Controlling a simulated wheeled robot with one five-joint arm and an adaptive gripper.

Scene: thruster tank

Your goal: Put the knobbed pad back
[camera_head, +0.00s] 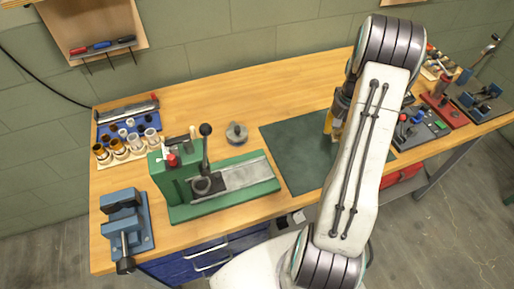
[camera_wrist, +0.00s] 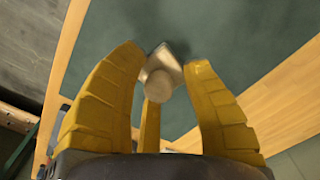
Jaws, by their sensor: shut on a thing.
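My gripper (camera_wrist: 162,70) has three yellow fingers closed around a pale piece with a rounded knob (camera_wrist: 158,86) and a flat, squarish light end, seemingly the knobbed pad. Its far end shows between the fingertips in the wrist view, and the fingers hide part of its sides. In the head view my gripper (camera_head: 335,118) is over the dark green mat (camera_head: 290,160), mostly hidden behind my arm. The held piece cannot be made out there. Whether it touches the mat cannot be told.
A green press (camera_head: 225,185) with an upright black-knobbed lever stands left of the mat. A grey round piece (camera_head: 237,134) sits behind it. A blue vise (camera_head: 125,222) is at the front left. Several small tools and a red block (camera_head: 443,110) crowd the right end.

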